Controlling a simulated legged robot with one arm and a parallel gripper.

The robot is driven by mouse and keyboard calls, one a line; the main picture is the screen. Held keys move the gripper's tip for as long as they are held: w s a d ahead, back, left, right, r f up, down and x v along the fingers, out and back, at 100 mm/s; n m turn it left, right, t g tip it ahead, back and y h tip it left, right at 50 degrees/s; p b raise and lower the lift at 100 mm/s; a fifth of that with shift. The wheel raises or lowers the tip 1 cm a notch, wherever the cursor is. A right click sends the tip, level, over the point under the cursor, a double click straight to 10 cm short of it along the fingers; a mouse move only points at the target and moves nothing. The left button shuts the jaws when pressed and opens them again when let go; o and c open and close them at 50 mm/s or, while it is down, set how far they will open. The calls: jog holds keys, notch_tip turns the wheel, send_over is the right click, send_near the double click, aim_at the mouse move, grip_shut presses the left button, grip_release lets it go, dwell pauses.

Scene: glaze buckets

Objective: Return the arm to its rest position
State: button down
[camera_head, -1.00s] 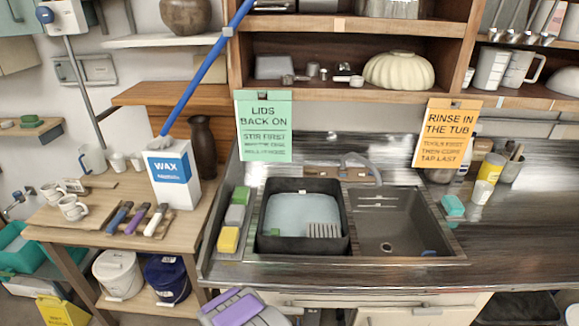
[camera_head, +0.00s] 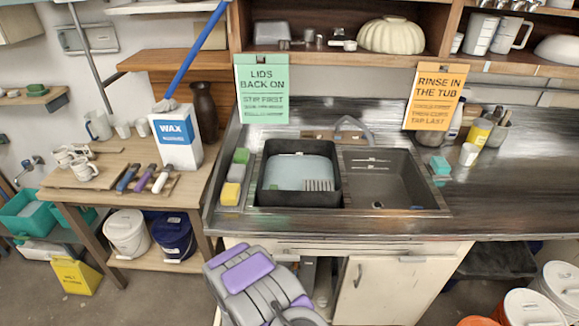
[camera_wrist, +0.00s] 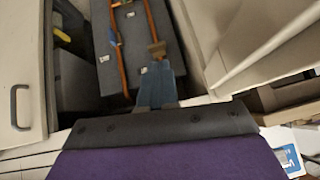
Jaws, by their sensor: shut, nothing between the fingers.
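My gripper (camera_head: 242,268), grey with purple panels, shows at the bottom centre of the head view, in front of the sink cabinet. It is shut and I see nothing held in it. The arm behind it is partly cut off by the lower picture edge. In the wrist view a wide purple part with a dark grey edge, which looks like my own body, fills the bottom.
The counter (camera_head: 520,205) with a sink (camera_head: 385,185) and black tub (camera_head: 264,186) stands ahead. The cabinet door (camera_head: 375,290) is below. A wooden table (camera_head: 100,170) is left; white (camera_head: 127,235) and blue (camera_head: 174,237) buckets sit on its shelf. More buckets stand right.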

jog(key=s+d+r+g, duration=0.2)
jog(key=d+r, duration=0.1)
jog(key=r, duration=0.6)
jog(key=s+d+r+g+y, duration=0.15)
jog(key=d+r, duration=0.25)
jog(key=r, duration=0.6)
jog(key=s+d+r+g+h, duration=0.1)
jog(key=s+d+r+g, duration=0.15)
jog(key=r, duration=0.65)
jog(key=s+d+r+g, duration=0.1)
jog(key=s+d+r, duration=0.4)
jog(key=s, duration=0.4)
jog(key=s+d+r+g+h, duration=0.1)
jog(key=s+d+r, duration=0.5)
jog(key=s, duration=0.4)
jog(key=s+d+r+n+g, duration=0.1)
jog(key=s+d+r, duration=0.4)
jog(key=s, duration=0.5)
jog(key=shift+d+r+g, duration=0.35)
jog(key=shift+d+g, duration=0.15)
jog(key=shift+d, duration=0.05)
jog(key=c, duration=1.8)
grip_release()
jog(key=shift+c, duration=0.2)
